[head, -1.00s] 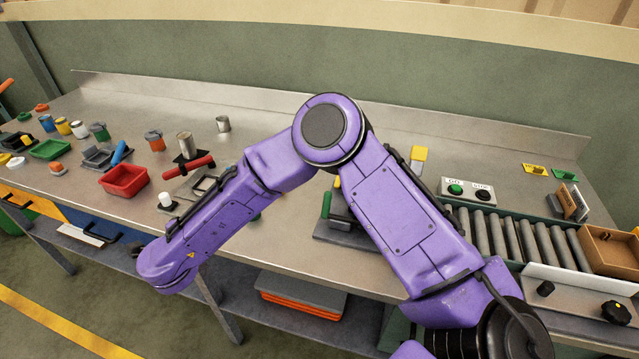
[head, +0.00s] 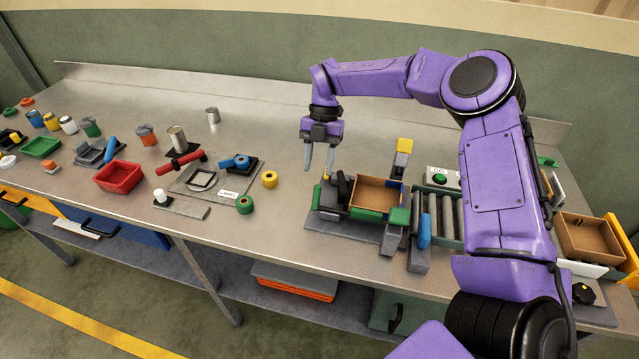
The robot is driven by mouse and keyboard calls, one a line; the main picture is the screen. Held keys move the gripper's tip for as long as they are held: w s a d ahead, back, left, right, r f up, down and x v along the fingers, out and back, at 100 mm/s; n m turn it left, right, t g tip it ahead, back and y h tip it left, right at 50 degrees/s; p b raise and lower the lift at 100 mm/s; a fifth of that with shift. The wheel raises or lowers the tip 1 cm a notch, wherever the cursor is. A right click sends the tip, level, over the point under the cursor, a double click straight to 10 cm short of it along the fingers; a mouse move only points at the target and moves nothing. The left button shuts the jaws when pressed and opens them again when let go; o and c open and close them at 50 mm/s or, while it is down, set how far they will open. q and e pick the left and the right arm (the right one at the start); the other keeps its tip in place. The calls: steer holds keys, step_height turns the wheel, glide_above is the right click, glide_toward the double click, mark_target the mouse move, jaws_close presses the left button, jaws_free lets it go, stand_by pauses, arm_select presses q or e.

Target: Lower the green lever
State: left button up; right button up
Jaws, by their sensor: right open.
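My right gripper (head: 319,160) is open and empty, with its fingers pointing down above the left end of a grey fixture (head: 340,230). An upright green piece (head: 317,196), which looks like the green lever, stands at the fixture's left end, a little below the fingertips and apart from them. The fixture holds an open brown box (head: 375,194). More green parts show along the box's front, including a green block (head: 399,217) at its right corner; I cannot tell whether these belong to the lever. My left gripper is out of view.
A blue handle (head: 424,231) and rollers (head: 446,215) stand right of the fixture. A yellow-topped post (head: 404,146) stands behind it.

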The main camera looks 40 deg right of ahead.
mark_target(317, 186)
steer(key=x, duration=0.2)
steer(key=p+x, duration=0.1)
steer(key=x, duration=0.1)
steer(key=p+x, duration=0.1)
steer(key=x, duration=0.1)
steer(key=shift+s+d+f, duration=0.15)
steer(key=shift+s+d, duration=0.05)
steer(key=shift+a+f, duration=0.1)
steer(key=shift+f, duration=0.1)
steer(key=shift+a+f, duration=0.1)
steer(key=shift+a, duration=0.05)
jaws_close()
